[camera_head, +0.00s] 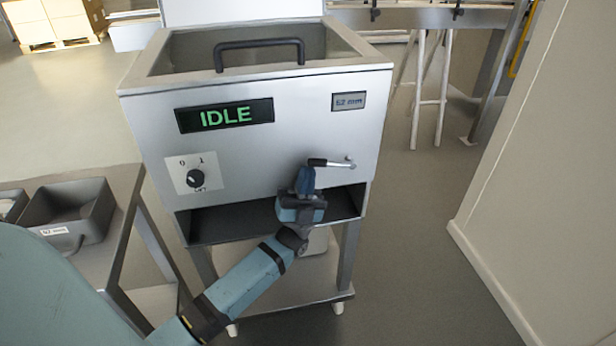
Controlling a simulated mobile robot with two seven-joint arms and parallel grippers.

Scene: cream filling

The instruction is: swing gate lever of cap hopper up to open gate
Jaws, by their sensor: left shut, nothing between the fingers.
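The cap hopper (290,90) is a grey metal box on a wheeled stand in the middle of the head view. Its gate lever (331,163) sticks out on the front at the right, lying nearly level, with a black grip at its left end and a metal pivot at its right. My left gripper (306,172) is shut and empty, with its tips just below the lever's black grip; I cannot tell whether they touch it. The gripper covers part of the dark outlet opening (225,220). My right gripper is not in view.
The hopper front has a display reading IDLE (225,116), a rotary switch (195,177) and a "52 mm" label (348,101). A side table with a dark bin (95,200) stands at left. A beige wall (545,170) rises at right, with bare floor between.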

